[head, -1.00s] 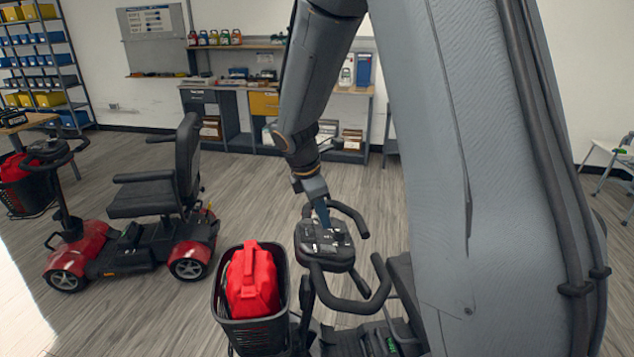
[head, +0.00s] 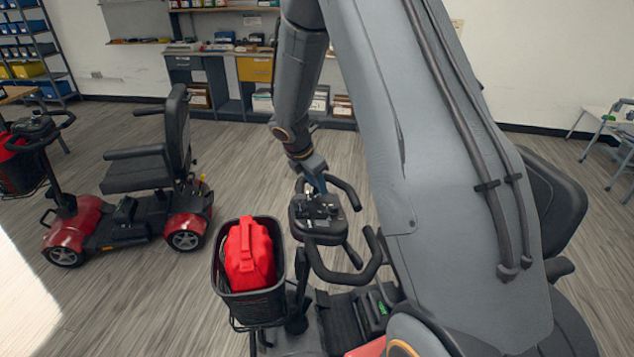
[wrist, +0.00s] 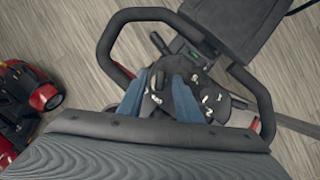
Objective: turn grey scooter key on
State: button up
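The near scooter's dark control console (head: 331,224) stands below my arm, with black looped handlebars (head: 345,277). In the wrist view the console (wrist: 215,88) fills the middle, framed by the handlebar loop (wrist: 108,50). My gripper (head: 321,192) points down at the console's far side. In the wrist view my gripper (wrist: 157,92) shows two blue fingers spread apart over the console. I cannot tell which part is the key, or whether the fingers touch anything.
A red scooter (head: 75,235) stands left on open wood-look floor. A workbench (head: 222,52) lines the back wall. A black seat (head: 555,205) is at right.

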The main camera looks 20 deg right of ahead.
jog(key=shift+d, duration=0.1)
grip_shut()
jog(key=shift+m, duration=0.4)
jog(key=shift+w+m+g, duration=0.2)
jog(key=shift+m+g, duration=0.5)
jog(key=shift+m, duration=0.2)
jog(key=m, duration=0.1)
jog(key=m+g, duration=0.1)
jog(key=shift+w+f+m+b, duration=0.15)
jog(key=shift+m+b, duration=0.25)
jog(key=m+g+b, duration=0.2)
jog(key=m, duration=0.2)
jog(key=shift+w+y, duration=0.15)
jog(key=shift+y, duration=0.15)
jog(key=shift+d+m+g+y+b, duration=0.1)
jog(key=shift+m+g+y+b, duration=0.2)
jog(key=shift+m+g+b, duration=0.55)
jog(key=shift+m, duration=0.35)
